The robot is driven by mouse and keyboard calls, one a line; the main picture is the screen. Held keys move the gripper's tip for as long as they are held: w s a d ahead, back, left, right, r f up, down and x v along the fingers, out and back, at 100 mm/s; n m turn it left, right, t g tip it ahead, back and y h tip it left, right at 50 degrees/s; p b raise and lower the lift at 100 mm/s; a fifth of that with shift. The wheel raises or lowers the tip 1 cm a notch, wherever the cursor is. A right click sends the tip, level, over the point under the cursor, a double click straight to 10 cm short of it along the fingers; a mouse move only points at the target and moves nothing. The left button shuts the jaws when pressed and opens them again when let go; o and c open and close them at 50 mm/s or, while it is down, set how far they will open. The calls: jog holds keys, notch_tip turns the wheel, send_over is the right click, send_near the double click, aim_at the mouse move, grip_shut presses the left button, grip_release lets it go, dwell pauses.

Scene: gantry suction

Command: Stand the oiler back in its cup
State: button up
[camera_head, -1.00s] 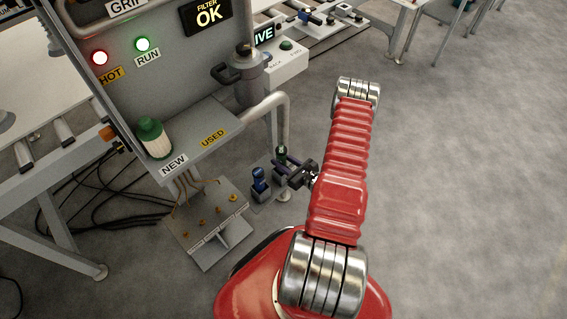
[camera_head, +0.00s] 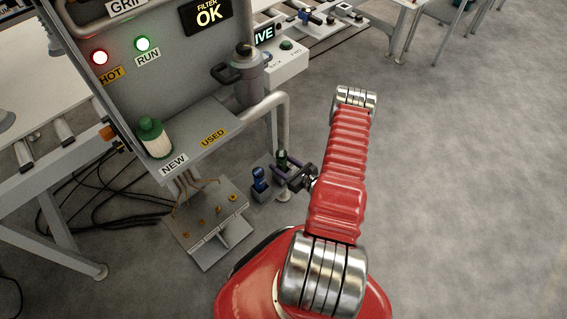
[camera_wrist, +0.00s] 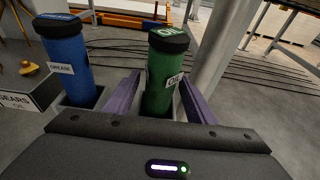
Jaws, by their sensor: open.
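The oiler is a green cylinder with a black cap and an OIL label (camera_wrist: 160,75); it also shows in the head view (camera_head: 282,157), low beside the cabinet. It looks nearly upright, with its lower end in or at a grey square cup (camera_wrist: 181,108); the fingers and the gripper's body hide much of its base, so I cannot tell how deep it sits. My gripper (camera_head: 281,166) is open. Its two purple fingers lie on either side of the oiler, with a visible gap at least on the right.
A blue GREASE cylinder (camera_wrist: 68,62) stands in its own cup just left of the oiler. A grey post (camera_wrist: 208,55) rises close to the right. A plate with several brass fittings (camera_head: 210,222) lies to the left. Open floor (camera_head: 460,200) is at the right.

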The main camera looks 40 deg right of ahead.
jog(key=shift+r, duration=0.1)
jog(key=v, duration=1.2)
jog(key=shift+a, duration=0.1)
dwell(0.9)
